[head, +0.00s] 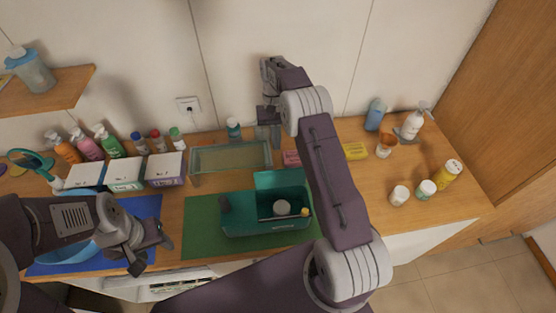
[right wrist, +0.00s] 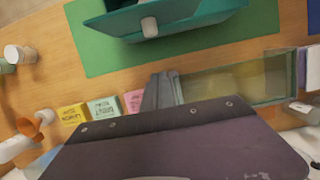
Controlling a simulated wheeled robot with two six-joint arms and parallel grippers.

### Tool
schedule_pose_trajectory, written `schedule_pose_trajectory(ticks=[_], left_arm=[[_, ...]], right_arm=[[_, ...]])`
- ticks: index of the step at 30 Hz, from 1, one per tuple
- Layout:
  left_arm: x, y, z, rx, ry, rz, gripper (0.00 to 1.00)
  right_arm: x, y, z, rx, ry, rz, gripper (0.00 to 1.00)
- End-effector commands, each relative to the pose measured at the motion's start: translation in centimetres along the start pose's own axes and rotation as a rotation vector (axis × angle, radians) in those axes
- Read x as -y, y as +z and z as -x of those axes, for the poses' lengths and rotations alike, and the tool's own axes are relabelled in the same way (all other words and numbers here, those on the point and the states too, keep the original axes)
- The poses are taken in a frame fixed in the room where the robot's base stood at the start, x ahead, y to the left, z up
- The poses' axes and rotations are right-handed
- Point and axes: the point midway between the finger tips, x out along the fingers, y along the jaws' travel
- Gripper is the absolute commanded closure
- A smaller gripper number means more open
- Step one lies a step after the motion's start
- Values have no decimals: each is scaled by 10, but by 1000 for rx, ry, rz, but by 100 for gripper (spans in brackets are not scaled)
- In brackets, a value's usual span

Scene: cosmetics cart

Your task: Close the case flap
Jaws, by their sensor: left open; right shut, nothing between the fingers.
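The teal case (head: 262,228) sits on a green mat (head: 200,232), with a round pale item (head: 282,207) inside. Its teal flap (head: 280,180) stands raised at the back, partly hidden by my right arm. The case also shows at the top of the right wrist view (right wrist: 205,18), cut off by the frame edge. My right gripper (head: 269,136) is shut and empty, behind the case and apart from it near the back of the counter; its fingers show in the right wrist view (right wrist: 162,90). My left gripper (head: 152,250) is open and empty, left of the case over the blue mat.
A glass-topped tray (head: 232,158) stands behind the case. White boxes (head: 125,174) and several bottles stand at the left. Small pink and yellow boxes (head: 356,151) lie at the back. Jars (head: 399,195) and bottles stand at the right. Counter right of the mat is partly free.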

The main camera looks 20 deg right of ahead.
Motion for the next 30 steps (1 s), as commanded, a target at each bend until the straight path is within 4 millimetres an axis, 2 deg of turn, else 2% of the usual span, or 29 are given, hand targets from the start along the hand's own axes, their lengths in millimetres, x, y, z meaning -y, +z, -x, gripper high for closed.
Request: schedule_pose_trajectory(ticks=[5,15,30], left_arm=[[0,-2,15,0,0,0,48],[-1,-3,32,0,0,0,48],[-1,-3,31,0,0,0,48]], right_arm=[[0,3,-35,6,1,0,100],[0,37,-43,1,0,1,100],[0,39,-45,-12,0,1,100]])
